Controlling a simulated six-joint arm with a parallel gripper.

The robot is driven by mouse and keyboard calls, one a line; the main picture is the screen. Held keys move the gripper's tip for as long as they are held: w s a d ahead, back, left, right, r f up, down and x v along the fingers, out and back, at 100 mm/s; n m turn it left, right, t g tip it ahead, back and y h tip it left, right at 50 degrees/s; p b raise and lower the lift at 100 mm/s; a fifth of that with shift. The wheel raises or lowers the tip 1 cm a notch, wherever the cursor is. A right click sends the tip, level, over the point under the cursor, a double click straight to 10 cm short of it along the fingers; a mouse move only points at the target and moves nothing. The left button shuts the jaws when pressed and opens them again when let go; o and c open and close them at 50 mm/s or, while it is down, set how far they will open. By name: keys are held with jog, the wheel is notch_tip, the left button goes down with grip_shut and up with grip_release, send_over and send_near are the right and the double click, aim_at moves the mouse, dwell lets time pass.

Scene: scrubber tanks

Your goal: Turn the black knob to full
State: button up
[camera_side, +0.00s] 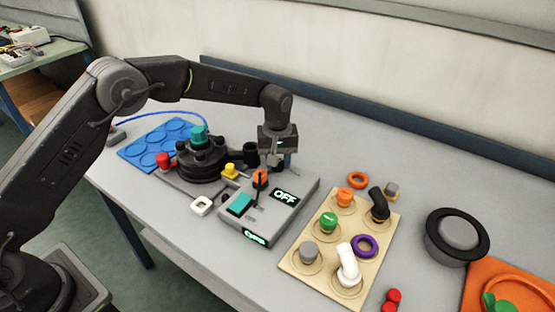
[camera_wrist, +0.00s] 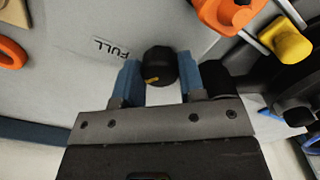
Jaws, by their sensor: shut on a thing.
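The black knob (camera_wrist: 161,62) sits on the grey control box (camera_side: 306,190) and shows in the wrist view between two blue fingers. It has a small yellow mark on the side toward my gripper. My gripper (camera_wrist: 158,78) is shut on the knob, one finger on each side. In the side view my gripper (camera_side: 284,160) is low over the box's far end, and the knob is largely hidden there. The printed word FULL (camera_wrist: 111,50) lies left of the knob in the wrist view. A display (camera_side: 285,197) on the box reads OFF.
An orange-and-black control (camera_side: 260,178) and a teal button (camera_side: 240,204) are on the same box. A yellow-topped part (camera_side: 229,170) and a black round tank part (camera_side: 201,160) stand left. A wooden board (camera_side: 327,272) with several fittings lies right.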

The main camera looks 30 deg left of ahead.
jog(key=shift+m, duration=2.2)
jog(key=o, duration=0.9)
jog(key=shift+o, duration=0.2)
notch_tip(320, 180, up, 14)
jog(key=shift+f, duration=0.1)
